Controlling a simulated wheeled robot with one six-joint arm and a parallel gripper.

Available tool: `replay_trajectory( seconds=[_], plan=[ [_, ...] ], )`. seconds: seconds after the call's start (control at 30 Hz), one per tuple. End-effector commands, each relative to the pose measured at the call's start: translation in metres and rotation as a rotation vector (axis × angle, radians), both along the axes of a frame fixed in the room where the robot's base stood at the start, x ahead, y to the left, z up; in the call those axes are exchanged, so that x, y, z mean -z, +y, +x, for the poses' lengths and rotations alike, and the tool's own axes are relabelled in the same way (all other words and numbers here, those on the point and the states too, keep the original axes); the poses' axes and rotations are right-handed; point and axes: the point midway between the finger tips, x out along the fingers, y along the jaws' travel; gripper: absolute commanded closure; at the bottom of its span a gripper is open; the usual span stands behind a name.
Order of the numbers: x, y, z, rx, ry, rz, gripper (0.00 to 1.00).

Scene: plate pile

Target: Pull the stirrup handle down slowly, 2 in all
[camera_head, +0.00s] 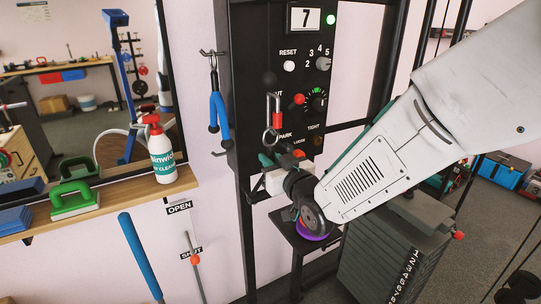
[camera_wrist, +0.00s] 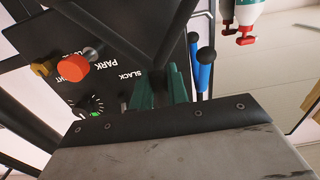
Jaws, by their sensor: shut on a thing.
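My gripper (camera_head: 272,160) is at the front of a black machine column in the head view. Its green fingers (camera_wrist: 170,88) also show in the wrist view, shut on the stirrup handle. Dark bars (camera_wrist: 177,35) slope in towards the fingers there and appear to be the handle's sides. The handle is mostly hidden by my gripper and arm in the head view. A red clip (camera_head: 273,105) hangs above it with a metal ring (camera_head: 270,138) at its lower end, just above my gripper.
The column's panel (camera_head: 290,85) has a display reading 7, a lit green lamp, knobs and a red knob near PARK. A shelf (camera_head: 110,205) holds a spray bottle (camera_head: 160,150). Grey weight plates (camera_head: 385,260) stand below my arm.

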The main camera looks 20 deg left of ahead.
Motion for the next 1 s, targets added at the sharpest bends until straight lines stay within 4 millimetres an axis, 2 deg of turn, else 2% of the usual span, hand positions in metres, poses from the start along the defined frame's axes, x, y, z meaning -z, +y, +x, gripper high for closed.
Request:
replay_trajectory(
  seconds=[0.03, 0.1, 0.27, 0.5, 0.87, 1.0],
  plan=[
    [0.009, 0.000, -0.001, 0.000, 0.007, -0.006, 1.00],
    [0.011, 0.000, 0.000, 0.000, 0.005, -0.005, 1.00],
    [0.006, 0.000, 0.000, 0.000, 0.003, -0.004, 1.00],
    [-0.012, 0.000, 0.000, 0.000, 0.003, -0.003, 1.00],
    [-0.014, 0.000, 0.000, 0.000, 0.004, -0.005, 1.00],
    [-0.020, 0.000, 0.000, 0.000, 0.003, -0.003, 1.00]
  ],
)
